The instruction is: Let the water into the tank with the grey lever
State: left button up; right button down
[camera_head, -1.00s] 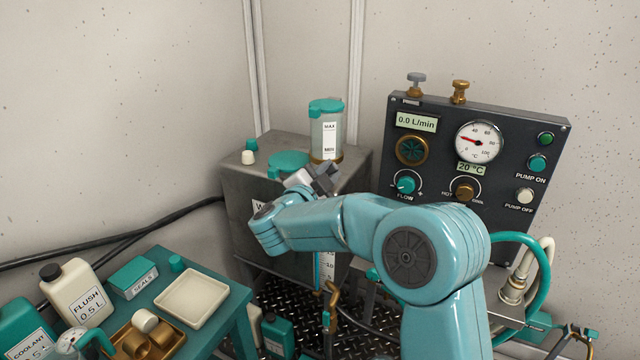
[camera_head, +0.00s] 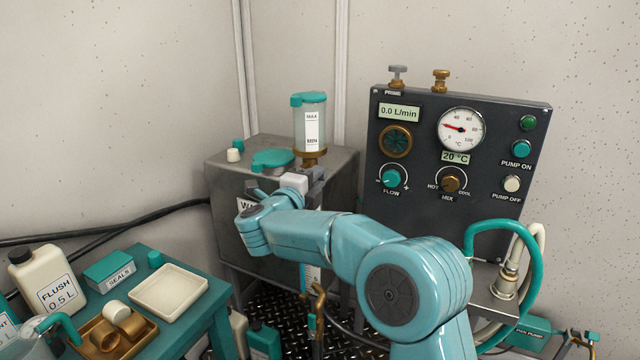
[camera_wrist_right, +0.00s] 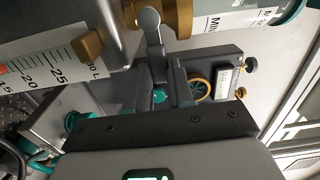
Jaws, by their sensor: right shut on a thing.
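The grey metal tank (camera_head: 340,190) stands against the wall, with part of its label hidden by my right arm. A clear MAX/MIN container (camera_head: 311,125) with a teal lid stands on a brass fitting (camera_head: 310,158) at its top. My right gripper (camera_head: 308,184) is at the tank's upper front edge, just below that fitting. In the right wrist view, the grey lever (camera_wrist_right: 150,28) with its rounded end runs down from beside the brass fitting (camera_wrist_right: 172,17) between the fingers of my right gripper (camera_wrist_right: 166,82), which is shut on it. My left gripper is out of view.
A dark control panel (camera_head: 455,150) stands right of the tank. A teal table (camera_head: 190,325) with a cream tray (camera_head: 168,290) and bottles is at the lower left.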

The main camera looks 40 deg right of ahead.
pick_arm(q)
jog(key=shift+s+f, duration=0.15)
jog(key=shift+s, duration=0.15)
pick_arm(e)
jog(key=shift+f+m, duration=0.15)
jog(key=shift+m, duration=0.15)
jog(key=c, duration=1)
grip_release()
jog(key=shift+a, duration=0.1)
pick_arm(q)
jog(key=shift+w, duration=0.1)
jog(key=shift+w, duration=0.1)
